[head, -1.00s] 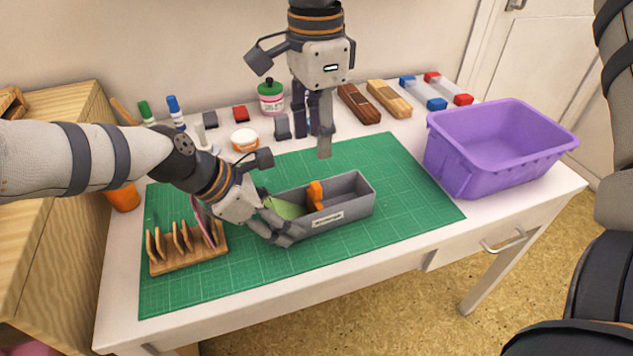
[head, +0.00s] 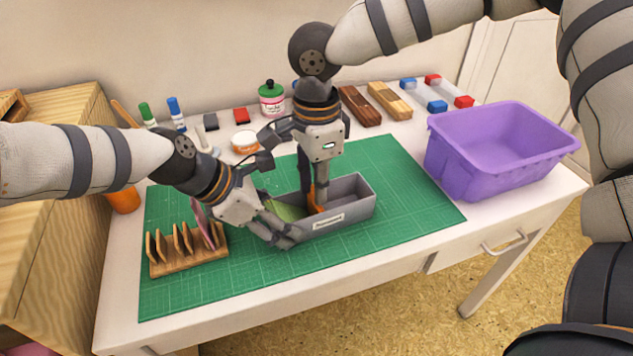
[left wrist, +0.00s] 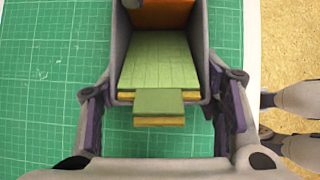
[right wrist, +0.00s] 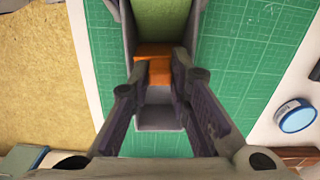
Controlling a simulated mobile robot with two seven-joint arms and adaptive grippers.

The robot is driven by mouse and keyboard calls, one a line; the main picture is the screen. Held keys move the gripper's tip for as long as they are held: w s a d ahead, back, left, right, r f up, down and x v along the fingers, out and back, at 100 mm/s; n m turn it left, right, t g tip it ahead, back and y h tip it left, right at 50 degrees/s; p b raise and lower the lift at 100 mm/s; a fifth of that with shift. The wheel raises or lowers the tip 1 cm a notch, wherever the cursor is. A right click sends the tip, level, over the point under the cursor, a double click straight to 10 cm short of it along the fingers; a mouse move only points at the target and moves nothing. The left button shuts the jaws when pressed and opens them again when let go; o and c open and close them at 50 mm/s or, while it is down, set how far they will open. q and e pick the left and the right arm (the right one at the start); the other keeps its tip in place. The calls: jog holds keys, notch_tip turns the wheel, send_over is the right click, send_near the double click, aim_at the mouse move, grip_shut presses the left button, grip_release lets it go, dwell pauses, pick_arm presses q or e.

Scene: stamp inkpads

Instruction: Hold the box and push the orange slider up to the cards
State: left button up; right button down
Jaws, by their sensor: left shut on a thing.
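The long grey box (head: 355,209) stands on the green mat with its label facing the front. The orange slider (head: 318,207) stands across the box beside the cards. My right gripper (head: 315,196) points down into the box at the slider. In the right wrist view its open fingers are either side of the slider's tab (right wrist: 159,72).
The green mat (head: 410,220) is clear to the right of the box. A wooden rack (head: 180,265) stands at the left, close to my left gripper. A purple bin (head: 470,175) is at the right. Markers, a white tub (head: 244,142) and stamp blocks line the back.

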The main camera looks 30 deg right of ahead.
jog(key=shift+w+a, duration=0.15)
jog(key=shift+a, duration=0.7)
jog(key=shift+w+a, duration=0.15)
jog(key=shift+a, duration=0.7)
jog(key=c, duration=1.5)
grip_release()
jog(key=shift+r, duration=0.1)
